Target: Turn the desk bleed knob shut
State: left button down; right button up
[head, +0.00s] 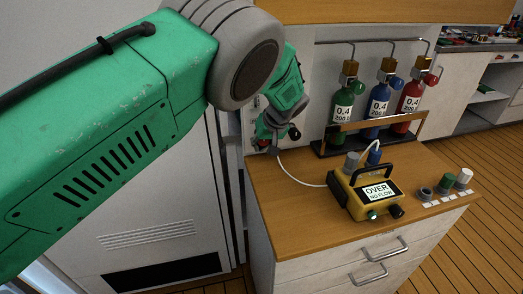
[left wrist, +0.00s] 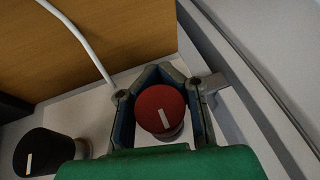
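A red round knob (left wrist: 160,110) with a white mark sits between the fingers of my left gripper (left wrist: 162,98) in the left wrist view. The fingers stand close around it on both sides; whether they press on it is unclear. A black knob with a white mark (left wrist: 45,152) is to the left, outside the fingers. In the head view my left gripper (head: 274,136) is at the desk's back left corner, where the red knob is mostly hidden. I cannot tell from a label which knob is the desk bleed. My right gripper is not in view.
On the wooden desk (head: 300,222) stands a yellow device (head: 352,203) whose display reads "OVER NO FLOW". A white hose (head: 297,178) runs to it from the gripper's side. Green, blue and red cylinders (head: 377,103) stand behind in a rack. Small caps (head: 445,183) stand at right.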

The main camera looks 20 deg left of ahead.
pick_arm(q)
jog(key=shift+w+r, duration=0.1)
jog(key=shift+r, duration=0.05)
jog(key=shift+w+r, duration=0.15)
jog(key=shift+r, duration=0.1)
jog(key=c, duration=2.2)
grip_release()
jog(key=o, duration=0.7)
jog(key=shift+o, duration=0.5)
jog(key=shift+d+y, duration=0.1)
jog(key=shift+y, duration=0.2)
jog(key=shift+f, duration=0.1)
